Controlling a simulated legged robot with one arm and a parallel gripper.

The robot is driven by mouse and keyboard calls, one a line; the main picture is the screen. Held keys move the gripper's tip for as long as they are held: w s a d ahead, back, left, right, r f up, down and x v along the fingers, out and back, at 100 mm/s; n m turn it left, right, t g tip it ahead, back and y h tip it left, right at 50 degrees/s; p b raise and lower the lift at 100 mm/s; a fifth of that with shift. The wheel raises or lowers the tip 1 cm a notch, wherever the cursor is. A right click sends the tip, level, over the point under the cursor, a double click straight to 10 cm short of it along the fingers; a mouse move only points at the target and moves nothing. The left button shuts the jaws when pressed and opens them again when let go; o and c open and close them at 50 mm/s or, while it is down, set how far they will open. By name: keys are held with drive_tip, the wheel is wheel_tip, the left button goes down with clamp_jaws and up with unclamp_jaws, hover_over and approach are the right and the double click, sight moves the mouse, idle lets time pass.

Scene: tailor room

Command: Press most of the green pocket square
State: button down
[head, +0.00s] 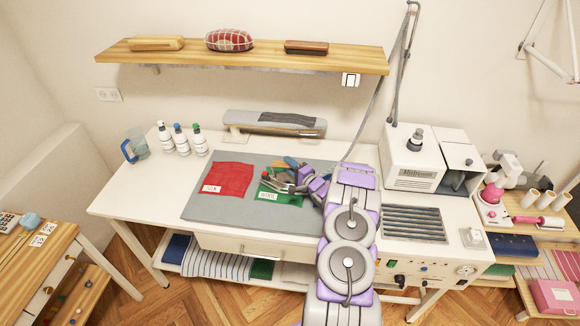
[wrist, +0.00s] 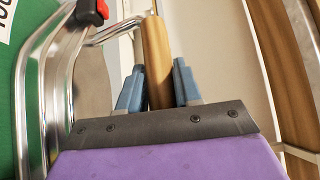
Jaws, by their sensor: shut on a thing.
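The green pocket square (head: 291,199) lies on the grey pressing mat (head: 215,209), with a white label at its lower left. My gripper (head: 303,182) is over its right side and hides part of it. In the wrist view my blue fingers (wrist: 158,80) are closed around the wooden handle (wrist: 156,45) of an iron. The iron's silver body (wrist: 42,95) is beside the green cloth (wrist: 18,120), which fills the left edge of that view. The iron is small and partly hidden in the head view. I cannot tell whether its soleplate touches the cloth.
A red cloth (head: 234,177) with a label lies left on the mat. A sleeve board (head: 272,123) stands behind. Several bottles and a jug (head: 134,148) stand at the back left. The white steam unit (head: 410,160) and slotted iron rest (head: 414,223) are to the right.

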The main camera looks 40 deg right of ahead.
drive_tip(key=shift+w+d+r, duration=0.1)
drive_tip(key=shift+d+r, duration=0.05)
drive_tip(key=w+d+b, duration=0.1)
drive_tip(key=w+d, duration=0.3)
drive_tip(key=d, duration=0.1)
drive_tip(key=shift+w, duration=0.25)
idle(1.3)
drive_tip(key=shift+d, duration=0.15)
idle(0.3)
wheel_tip(320, 180, up, 7)
drive_tip(key=p, duration=0.2)
idle(0.9)
idle(0.4)
